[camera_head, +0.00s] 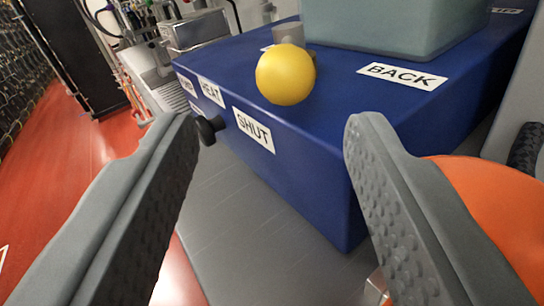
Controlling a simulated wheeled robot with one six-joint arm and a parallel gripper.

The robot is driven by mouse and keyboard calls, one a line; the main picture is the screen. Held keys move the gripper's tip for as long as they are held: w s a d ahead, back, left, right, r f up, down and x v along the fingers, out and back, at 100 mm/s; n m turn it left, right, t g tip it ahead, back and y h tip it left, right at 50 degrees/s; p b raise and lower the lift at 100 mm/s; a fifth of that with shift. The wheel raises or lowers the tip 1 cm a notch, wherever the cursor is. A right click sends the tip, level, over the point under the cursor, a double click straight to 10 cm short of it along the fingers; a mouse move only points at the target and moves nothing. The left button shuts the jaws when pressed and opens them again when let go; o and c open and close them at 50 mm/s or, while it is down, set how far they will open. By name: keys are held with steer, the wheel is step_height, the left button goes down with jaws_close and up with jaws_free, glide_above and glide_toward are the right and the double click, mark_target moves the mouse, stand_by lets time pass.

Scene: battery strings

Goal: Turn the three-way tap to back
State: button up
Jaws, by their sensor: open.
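The three-way tap shows as a yellow ball knob (286,74) above the top edge of a blue box (311,184). A small grey part (290,33) shows just behind the knob. A BACK label (402,76) lies on the box top to the right of the knob. A SHUT label (254,130) is on the front face below it, and a HEAT label (211,91) is further left. My gripper (273,122) is open and empty, its fingers spread left and right of the knob in the picture, not touching it. The tap's stem is mostly hidden.
A small black knob (209,129) sticks out of the box front near my left finger. A pale green tank (390,22) stands on the box behind. An orange round thing (500,205) lies behind my right finger. Red floor (60,175) is open at left.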

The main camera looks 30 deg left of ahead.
steer(key=v, duration=0.9)
steer(key=shift+s, duration=0.2)
steer(key=shift+d, duration=0.1)
steer(key=s+a+r+t+h, duration=0.2)
steer(key=s+a+r+h, duration=0.15)
steer(key=a+r, duration=1.1)
steer(key=s+a+r+m+t+h, duration=0.1)
steer(key=s+a+r+h, duration=0.35)
steer(key=s+a, duration=0.75)
steer(key=s+a+r+m, duration=0.1)
steer(key=s+a, duration=0.9)
steer(key=s, duration=0.2)
steer(key=s+a+f+g+y, duration=0.1)
steer(key=s+a+f, duration=0.3)
steer(key=s, duration=0.4)
steer(key=s+a+f+g+y, duration=0.1)
steer(key=s+a+f, duration=0.3)
steer(key=s, duration=0.5)
steer(key=shift+a+f+n+g+y, duration=0.4)
steer(key=shift+f, duration=0.25)
